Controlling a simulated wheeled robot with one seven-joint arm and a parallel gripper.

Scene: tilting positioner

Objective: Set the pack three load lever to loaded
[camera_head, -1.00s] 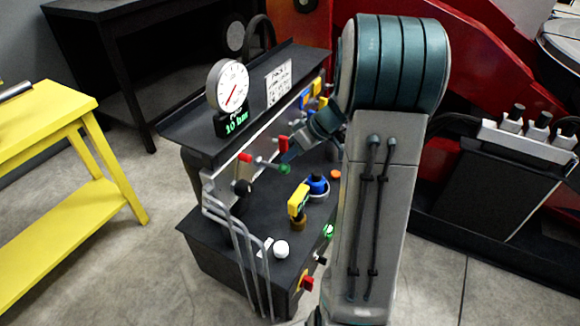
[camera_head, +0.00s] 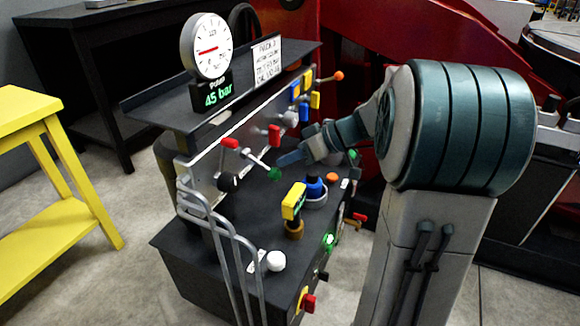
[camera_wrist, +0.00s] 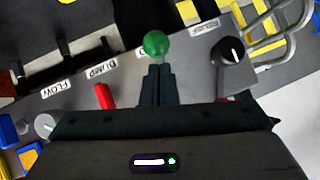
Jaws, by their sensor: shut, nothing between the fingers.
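The load lever appears to be the grey rod with a green ball knob (camera_head: 274,174), sticking out from the panel (camera_head: 206,160) of the black bench. In the wrist view the green knob (camera_wrist: 155,43) sits just beyond my fingertips. My gripper (camera_head: 283,160) is shut and empty, its tips close to the knob; I cannot tell whether they touch. It also shows in the wrist view (camera_wrist: 158,72). The label beside the knob is mostly hidden by it. A digital display (camera_head: 218,93) reads 45 bar below a round dial gauge (camera_head: 211,46).
A red handle (camera_head: 229,142) and a black knob (camera_head: 228,182) flank the lever; another red handle (camera_head: 274,135) is close to my wrist. A yellow-topped part (camera_head: 294,201) and blue part (camera_head: 315,187) stand on the bench. Bent grey rails (camera_head: 245,245) edge its front.

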